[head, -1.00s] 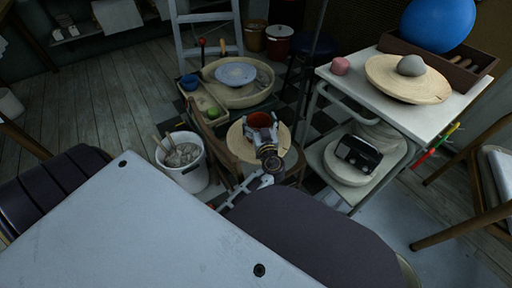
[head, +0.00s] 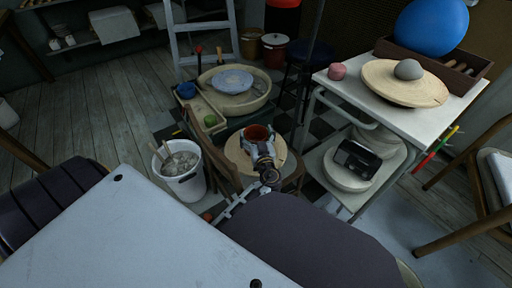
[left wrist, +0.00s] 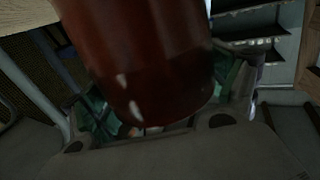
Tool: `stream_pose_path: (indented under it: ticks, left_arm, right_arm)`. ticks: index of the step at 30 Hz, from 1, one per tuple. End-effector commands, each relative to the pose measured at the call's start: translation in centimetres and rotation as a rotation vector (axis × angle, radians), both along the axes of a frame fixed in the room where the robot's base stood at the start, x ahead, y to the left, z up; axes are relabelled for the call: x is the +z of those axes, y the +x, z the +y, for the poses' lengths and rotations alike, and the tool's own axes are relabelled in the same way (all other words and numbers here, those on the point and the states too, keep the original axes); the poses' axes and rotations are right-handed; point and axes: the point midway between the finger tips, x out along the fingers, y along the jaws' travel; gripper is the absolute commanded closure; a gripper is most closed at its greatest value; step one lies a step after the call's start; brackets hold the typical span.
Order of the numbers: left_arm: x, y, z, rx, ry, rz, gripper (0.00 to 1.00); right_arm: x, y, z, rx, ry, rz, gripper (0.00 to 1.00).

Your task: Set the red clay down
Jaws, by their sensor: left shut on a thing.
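The red clay (head: 258,131) is a red-brown, rounded cylinder with a darker top. My left gripper (head: 262,148) is shut around it, over a round pale board (head: 236,157) in the middle of the head view. The clay (left wrist: 145,60) fills the upper middle of the left wrist view, between the greenish fingers of my left gripper (left wrist: 160,115). Its underside is hidden in the head view, so I cannot tell whether it touches the board. My right gripper is not in view.
A potter's wheel (head: 258,99) stands behind the board. A white bucket (head: 184,184) with tools is at its left. A white trolley (head: 400,116) with a blue ball (head: 432,25) stands at its right. A pale tabletop (head: 130,235) and dark seat (head: 310,245) fill the foreground.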

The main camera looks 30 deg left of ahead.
Motion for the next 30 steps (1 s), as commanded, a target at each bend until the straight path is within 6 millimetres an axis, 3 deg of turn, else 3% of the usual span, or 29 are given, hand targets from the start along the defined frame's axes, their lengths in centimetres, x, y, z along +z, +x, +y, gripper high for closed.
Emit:
stream_pose_path:
  ticks: [6, 22, 30]
  left_arm:
    - [-1.9, 0.1, 0.0, 0.000, 0.003, -0.004, 0.84]
    - [-2.4, 0.1, 0.0, 0.000, 0.002, -0.005, 0.84]
    - [-4.4, 0.1, 0.0, 0.000, 0.002, -0.004, 0.84]
  right_arm:
    - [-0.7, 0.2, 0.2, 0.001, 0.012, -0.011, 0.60]
    - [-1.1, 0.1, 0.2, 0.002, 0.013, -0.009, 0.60]
    - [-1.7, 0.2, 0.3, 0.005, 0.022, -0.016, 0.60]
